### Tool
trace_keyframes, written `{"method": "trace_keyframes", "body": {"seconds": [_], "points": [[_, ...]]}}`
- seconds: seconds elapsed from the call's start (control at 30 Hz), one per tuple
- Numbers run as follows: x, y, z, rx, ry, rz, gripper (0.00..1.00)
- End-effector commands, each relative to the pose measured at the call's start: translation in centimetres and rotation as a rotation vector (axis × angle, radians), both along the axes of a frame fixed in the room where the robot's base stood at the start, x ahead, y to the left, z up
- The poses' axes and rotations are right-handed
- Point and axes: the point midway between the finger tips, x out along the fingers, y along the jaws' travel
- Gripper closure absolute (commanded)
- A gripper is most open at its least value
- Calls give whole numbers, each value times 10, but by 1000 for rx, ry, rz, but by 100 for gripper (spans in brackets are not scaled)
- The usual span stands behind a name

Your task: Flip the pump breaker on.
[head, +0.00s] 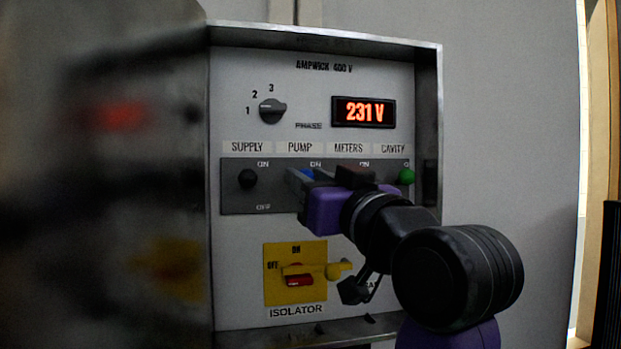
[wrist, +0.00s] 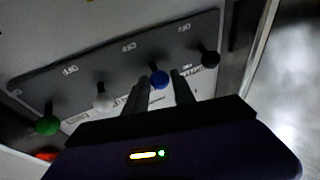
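The pump breaker's blue knob (wrist: 159,79) shows in the wrist view at the mouth of my gripper (wrist: 157,86), one finger to each side. The fingers are apart; I cannot tell whether either touches the knob. In the head view my gripper (head: 306,182) is at the breaker strip (head: 234,199) under the PUMP label (head: 300,147). It hides most of the pump switch; only some blue (head: 296,174) shows. I cannot tell clearly which way the pump lever is set.
The black SUPPLY knob (head: 247,179) is left of the pump switch. The white METERS knob (wrist: 103,98) and green CAVITY knob (head: 406,177) are on its other side. A phase dial (head: 271,111) and 231 V display (head: 364,112) are above, a yellow isolator (head: 279,257) below.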

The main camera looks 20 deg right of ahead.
Motion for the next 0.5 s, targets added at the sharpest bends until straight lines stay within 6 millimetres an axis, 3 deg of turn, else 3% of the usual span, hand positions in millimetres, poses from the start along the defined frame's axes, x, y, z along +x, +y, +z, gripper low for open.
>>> {"method": "trace_keyframes", "body": {"seconds": [0.07, 0.37, 0.5], "points": [[0, 0, 0, 0, 0, 0, 52], [0, 0, 0, 0, 0, 0, 52], [-10, -1, -4, -1, -1, 0, 52]]}}
